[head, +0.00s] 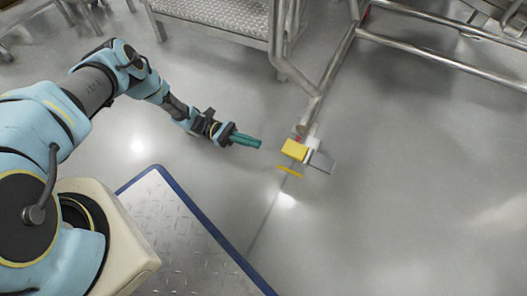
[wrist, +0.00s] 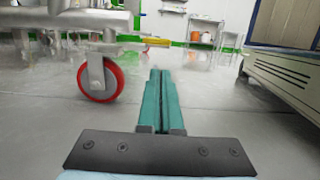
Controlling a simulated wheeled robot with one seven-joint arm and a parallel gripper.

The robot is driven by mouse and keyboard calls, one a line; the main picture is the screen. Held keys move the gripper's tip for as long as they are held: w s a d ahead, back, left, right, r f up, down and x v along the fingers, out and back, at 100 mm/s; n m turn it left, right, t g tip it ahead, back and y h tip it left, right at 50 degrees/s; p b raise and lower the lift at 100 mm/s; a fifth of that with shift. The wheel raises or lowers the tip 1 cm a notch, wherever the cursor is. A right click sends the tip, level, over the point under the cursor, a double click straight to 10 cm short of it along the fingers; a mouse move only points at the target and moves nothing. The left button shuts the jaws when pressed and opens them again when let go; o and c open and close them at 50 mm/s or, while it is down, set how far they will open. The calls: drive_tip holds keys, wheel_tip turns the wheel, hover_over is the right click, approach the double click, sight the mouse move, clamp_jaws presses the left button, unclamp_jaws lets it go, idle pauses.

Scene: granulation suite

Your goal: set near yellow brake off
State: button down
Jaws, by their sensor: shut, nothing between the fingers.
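The near yellow brake (head: 294,149) is a small yellow block at the foot of a steel frame leg in the head view. A thin yellow oval (head: 289,171) shows just below it. In the wrist view a yellow piece (wrist: 156,42) sticks out to the right of the caster with the red wheel (wrist: 100,79). My gripper (head: 259,143) has teal fingers held together, empty, pointing right toward the brake with a gap between. In the wrist view my gripper (wrist: 160,70) has its fingertips below the yellow piece in the picture. I cannot tell the pedal's tilt.
The steel tube frame (head: 340,60) rises from the brake toward the top of the head view. A grey plate (head: 323,162) juts out right of the brake. A stepped metal platform (head: 215,15) stands behind. The floor right of the brake is open.

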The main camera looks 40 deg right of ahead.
sight(283, 148)
drive_tip(key=b+x, duration=0.1)
drive_tip(key=x, duration=0.8)
drive_tip(key=shift+s, duration=0.2)
wheel_tip(283, 148, up, 2)
drive_tip(key=p, duration=0.1)
drive_tip(key=t+p, duration=0.1)
drive_tip(key=p, duration=0.1)
drive_tip(key=shift+w+r+t+y, duration=0.15)
drive_tip(key=shift+r+t+y, duration=0.05)
drive_tip(key=shift+t+y, duration=0.1)
